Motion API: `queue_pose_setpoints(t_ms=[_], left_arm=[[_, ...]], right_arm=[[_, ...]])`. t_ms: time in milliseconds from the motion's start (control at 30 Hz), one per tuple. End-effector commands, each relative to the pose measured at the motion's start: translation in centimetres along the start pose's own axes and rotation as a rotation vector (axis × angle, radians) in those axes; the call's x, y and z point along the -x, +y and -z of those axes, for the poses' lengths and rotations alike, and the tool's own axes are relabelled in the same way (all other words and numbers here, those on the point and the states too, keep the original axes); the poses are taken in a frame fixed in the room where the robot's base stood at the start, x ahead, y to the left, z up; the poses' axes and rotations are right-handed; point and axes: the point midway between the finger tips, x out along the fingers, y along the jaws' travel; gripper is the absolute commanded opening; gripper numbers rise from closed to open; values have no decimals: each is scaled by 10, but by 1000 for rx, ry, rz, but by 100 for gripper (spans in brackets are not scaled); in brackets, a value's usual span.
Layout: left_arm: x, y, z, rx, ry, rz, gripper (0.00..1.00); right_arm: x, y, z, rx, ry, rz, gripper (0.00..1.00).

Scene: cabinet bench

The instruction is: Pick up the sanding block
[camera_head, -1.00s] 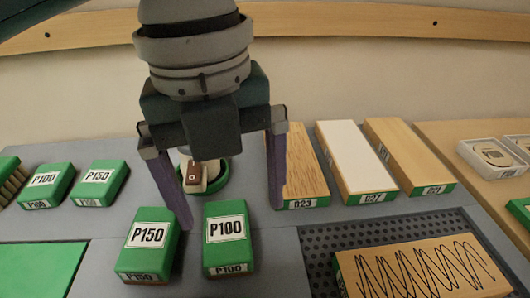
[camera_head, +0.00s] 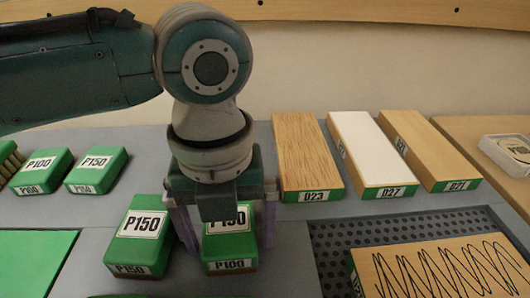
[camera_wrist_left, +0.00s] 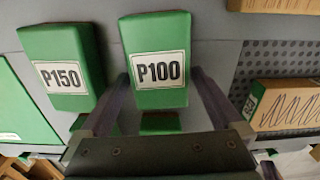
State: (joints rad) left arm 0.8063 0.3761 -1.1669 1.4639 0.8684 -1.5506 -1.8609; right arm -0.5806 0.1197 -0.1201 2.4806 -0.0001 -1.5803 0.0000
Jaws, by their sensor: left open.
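A green sanding block labelled P100 (camera_head: 230,252) stands on the grey bench below my left gripper (camera_head: 229,244). The gripper is open and points down, with one finger on each side of this block. In the left wrist view the P100 block (camera_wrist_left: 156,60) sits between and just beyond the spread fingers (camera_wrist_left: 160,82). The gripper partly hides its top label in the head view. Close on its left is a green block labelled P150 (camera_head: 138,238), also in the left wrist view (camera_wrist_left: 64,68).
Smaller P100 (camera_head: 41,170) and P150 (camera_head: 97,170) blocks and a brush (camera_head: 8,162) stand at the left. A scribbled board (camera_head: 440,270) rests on a perforated panel (camera_head: 335,245). A green mat (camera_head: 30,262) lies front left.

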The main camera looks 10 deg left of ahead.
Motion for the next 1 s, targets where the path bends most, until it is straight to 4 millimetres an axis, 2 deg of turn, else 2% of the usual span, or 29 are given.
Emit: queue_pose_setpoints(t_ms=[200, 900, 1000], left_arm=[[-1, 0, 0, 0, -1, 0, 99], [0, 0, 0, 1, -1, 0, 20], [0, 0, 0, 1, -2, 1, 14]], right_arm=[[0, 0, 0, 0, 0, 0, 0], [0, 0, 0, 0, -1, 0, 0], [0, 0, 0, 0, -1, 0, 0]])
